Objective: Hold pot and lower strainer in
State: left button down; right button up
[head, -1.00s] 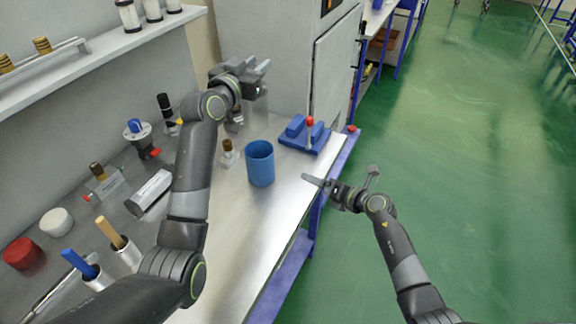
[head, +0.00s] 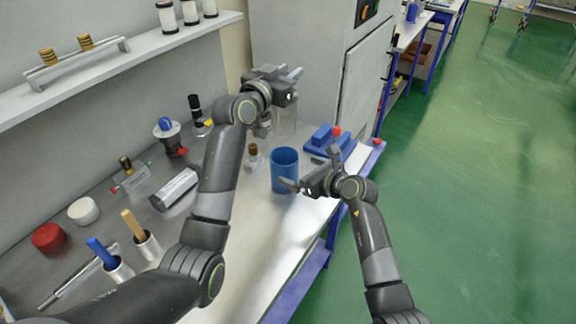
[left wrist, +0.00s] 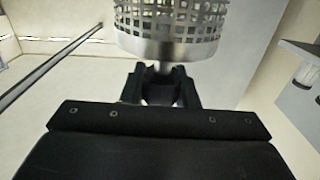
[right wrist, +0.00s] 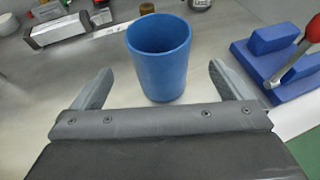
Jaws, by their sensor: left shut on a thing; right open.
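The pot is a blue open-topped cylinder (head: 284,168), upright on the metal bench; its inside looks empty in the right wrist view (right wrist: 158,65). My right gripper (head: 312,168) is open, its two fingers apart in front of the pot, with a gap to its wall. My left gripper (head: 290,80) is raised over the bench behind the pot. In the left wrist view it is shut on the strainer (left wrist: 168,25), a perforated metal basket with a solid band, gripped by a short stem.
A blue block fixture with a red-knobbed lever (head: 328,142) stands right of the pot. A small brass-topped fitting (head: 253,157) is close on its left. Holders, a red lid (head: 48,237) and a white lid (head: 83,211) lie at left. A grey cabinet stands behind.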

aim_at(276, 162)
jog(key=shift+x, duration=4.15)
jog(key=shift+f, duration=0.1)
jog(key=c, duration=1.1)
pick_arm(q)
jog(key=shift+f, duration=2.05)
